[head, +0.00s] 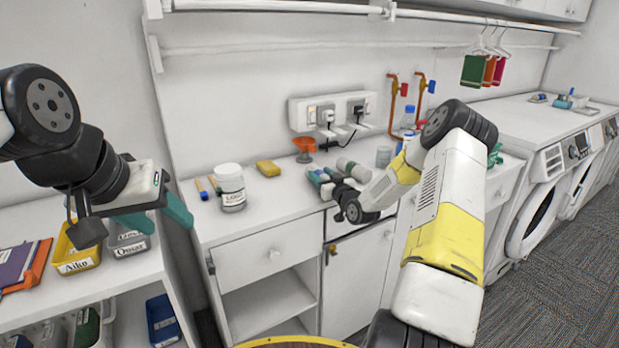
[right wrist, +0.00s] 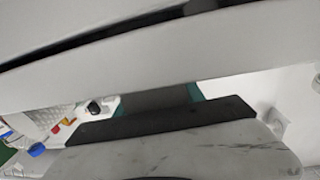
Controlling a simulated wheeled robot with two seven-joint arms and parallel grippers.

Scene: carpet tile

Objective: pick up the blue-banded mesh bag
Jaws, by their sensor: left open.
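I cannot make out a blue-banded mesh bag in either view. My left gripper (head: 157,215) is open at the left of the head view, its teal fingers apart and nothing seen between them.
A yellow bin labelled Aiko (head: 79,262) and a blue bin (head: 162,320) are at left. The counter (head: 240,226) holds a white tub (head: 230,184), a yellow sponge (head: 268,168) and bottles (head: 354,171). Washing machines (head: 540,208) stand at right. Carpet (head: 560,290) is clear.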

